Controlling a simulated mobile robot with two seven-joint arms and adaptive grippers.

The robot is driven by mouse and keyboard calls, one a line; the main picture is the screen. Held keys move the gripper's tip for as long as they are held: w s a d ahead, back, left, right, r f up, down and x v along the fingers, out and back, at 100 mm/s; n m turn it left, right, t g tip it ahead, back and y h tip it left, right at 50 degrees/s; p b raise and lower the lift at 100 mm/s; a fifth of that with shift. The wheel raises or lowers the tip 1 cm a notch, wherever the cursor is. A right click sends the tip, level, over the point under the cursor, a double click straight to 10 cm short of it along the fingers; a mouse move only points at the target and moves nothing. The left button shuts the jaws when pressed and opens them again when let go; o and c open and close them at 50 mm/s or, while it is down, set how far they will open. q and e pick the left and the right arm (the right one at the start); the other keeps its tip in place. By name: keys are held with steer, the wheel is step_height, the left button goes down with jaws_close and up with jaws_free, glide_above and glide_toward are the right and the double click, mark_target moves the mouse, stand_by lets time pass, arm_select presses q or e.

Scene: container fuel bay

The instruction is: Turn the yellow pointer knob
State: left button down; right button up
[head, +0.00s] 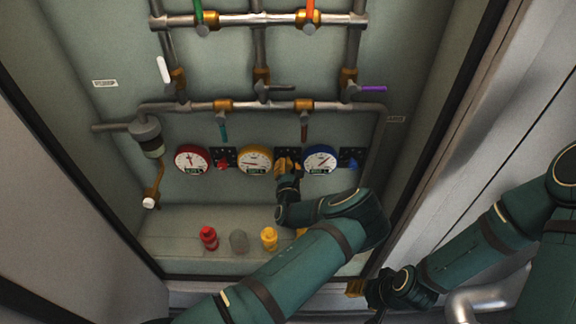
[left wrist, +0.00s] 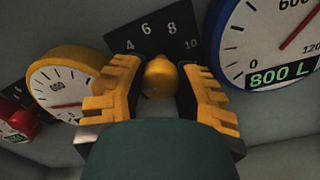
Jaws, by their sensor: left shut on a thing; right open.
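The yellow pointer knob (left wrist: 160,74) sits on a black dial plate (left wrist: 150,40) with white numbers 4, 6, 8 and 10 showing. My left gripper (left wrist: 160,92) has its orange-yellow fingers on both sides of the knob, shut on it. In the head view my left gripper (head: 287,166) covers most of this plate, between the yellow and blue gauges, and hides the knob. The pointer's direction cannot be told. My right gripper (head: 358,289) is open and empty, low and to the right, away from the panel.
A red gauge (head: 193,159), yellow gauge (head: 255,160) and blue gauge (head: 321,159) line the panel. A red knob (head: 222,162) and blue knob (head: 350,163) flank the held one. Pipes with valve handles run above. Red (head: 208,238), grey (head: 239,241) and yellow (head: 269,238) objects stand below.

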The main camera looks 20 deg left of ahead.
arm_select(q)
steer(key=c, duration=0.9)
jaws_free()
steer(key=v, duration=1.2)
